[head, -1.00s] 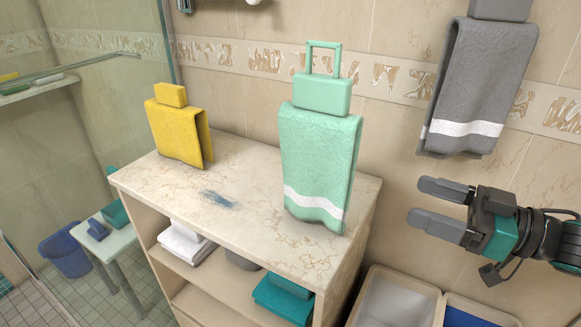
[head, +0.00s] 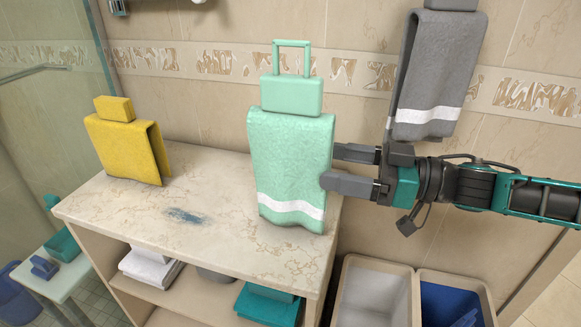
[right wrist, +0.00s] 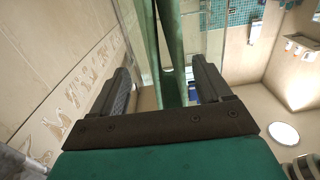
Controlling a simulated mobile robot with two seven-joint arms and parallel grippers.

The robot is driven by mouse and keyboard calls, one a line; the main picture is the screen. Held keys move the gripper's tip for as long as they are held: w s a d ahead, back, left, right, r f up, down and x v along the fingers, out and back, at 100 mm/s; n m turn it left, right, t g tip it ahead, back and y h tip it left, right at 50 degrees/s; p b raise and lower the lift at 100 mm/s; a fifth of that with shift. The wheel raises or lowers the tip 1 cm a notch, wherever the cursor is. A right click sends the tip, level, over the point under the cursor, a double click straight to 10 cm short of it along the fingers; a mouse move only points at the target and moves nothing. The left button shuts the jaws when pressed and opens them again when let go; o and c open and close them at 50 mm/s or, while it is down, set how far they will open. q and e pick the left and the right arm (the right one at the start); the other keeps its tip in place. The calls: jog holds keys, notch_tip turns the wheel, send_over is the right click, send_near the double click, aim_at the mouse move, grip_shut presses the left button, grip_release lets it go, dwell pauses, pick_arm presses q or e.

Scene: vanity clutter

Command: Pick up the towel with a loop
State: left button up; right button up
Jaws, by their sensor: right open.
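The mint green towel (head: 288,165) with a white stripe stands upright near the right end of the vanity counter. A green block and an open rectangular loop (head: 292,45) rise from its top. My right gripper (head: 332,167) is open at the towel's right edge, one finger partly in front of the towel and the other mostly behind it. In the right wrist view the green towel (right wrist: 170,40) shows edge-on between the two open fingers. I cannot tell whether either finger touches it. My left gripper is not in view.
The counter (head: 130,210) is clear between the green towel and a yellow towel (head: 128,150), apart from a blue smear (head: 186,216). A grey towel (head: 437,75) hangs on the wall behind my right arm. Two bins (head: 372,300) stand below on the right.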

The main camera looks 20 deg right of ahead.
aim_at(299, 157)
jog(key=shift+x, duration=1)
jog(key=a, duration=0.1)
jog(key=w+a, duration=0.1)
jog(key=a+r+p, duration=0.1)
jog(key=a, duration=0.1)
jog(key=shift+w, duration=0.35)
jog(key=shift+w+a+f, duration=0.15)
jog(key=shift+w+a, duration=0.1)
jog(key=shift+a, duration=0.05)
jog(key=c, duration=1.1)
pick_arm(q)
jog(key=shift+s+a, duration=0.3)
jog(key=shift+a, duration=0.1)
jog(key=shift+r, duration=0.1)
